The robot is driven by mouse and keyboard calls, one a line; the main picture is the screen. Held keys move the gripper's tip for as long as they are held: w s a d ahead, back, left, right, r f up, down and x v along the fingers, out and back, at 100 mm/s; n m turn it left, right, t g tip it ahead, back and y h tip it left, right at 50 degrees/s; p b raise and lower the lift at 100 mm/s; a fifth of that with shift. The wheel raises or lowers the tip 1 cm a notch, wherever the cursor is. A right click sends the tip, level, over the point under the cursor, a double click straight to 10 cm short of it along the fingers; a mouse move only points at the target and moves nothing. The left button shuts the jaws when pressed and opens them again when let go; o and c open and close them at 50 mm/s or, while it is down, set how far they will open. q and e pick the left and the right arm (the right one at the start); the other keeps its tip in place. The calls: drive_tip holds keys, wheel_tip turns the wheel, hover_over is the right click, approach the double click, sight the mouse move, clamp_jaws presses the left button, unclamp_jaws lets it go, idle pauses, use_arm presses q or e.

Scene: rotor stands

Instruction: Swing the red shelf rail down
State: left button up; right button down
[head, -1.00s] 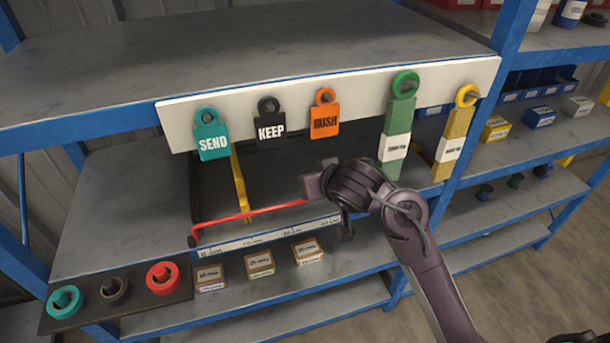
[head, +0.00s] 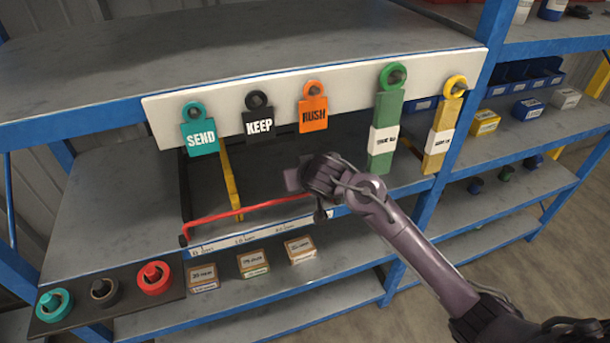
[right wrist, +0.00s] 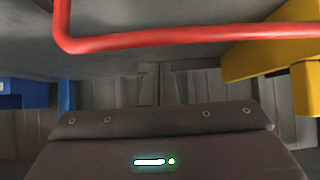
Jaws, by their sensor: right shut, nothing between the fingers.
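The red shelf rail (head: 235,212) stands up along the front edge of the middle shelf, between dark end mounts. Its right part passes close to my right gripper (head: 291,180) in the head view. That gripper is shut and empty, above and behind the rail's right half as seen there. In the right wrist view the red rail (right wrist: 180,41) crosses the top, with a bend at its left end, and a gap shows between it and the gripper body at the bottom. Contact cannot be told. My left gripper is not in view.
A white board (head: 165,118) above carries several hanging tags, including a green one (head: 384,130). A yellow bar (head: 229,180) stands behind the rail. Small boxes (head: 252,263) sit below it. A dark tray (head: 120,307) with ringed knobs is at lower left.

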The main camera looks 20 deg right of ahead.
sight(306, 193)
drive_tip(key=s, duration=0.2)
drive_tip(key=s+p, duration=0.1)
drive_tip(key=shift+s+f, duration=0.25)
drive_tip(key=shift+s, duration=0.4)
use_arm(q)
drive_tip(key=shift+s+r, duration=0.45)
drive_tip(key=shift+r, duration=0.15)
use_arm(e)
drive_tip(key=shift+f, duration=0.1)
drive_tip(key=shift+w, duration=0.15)
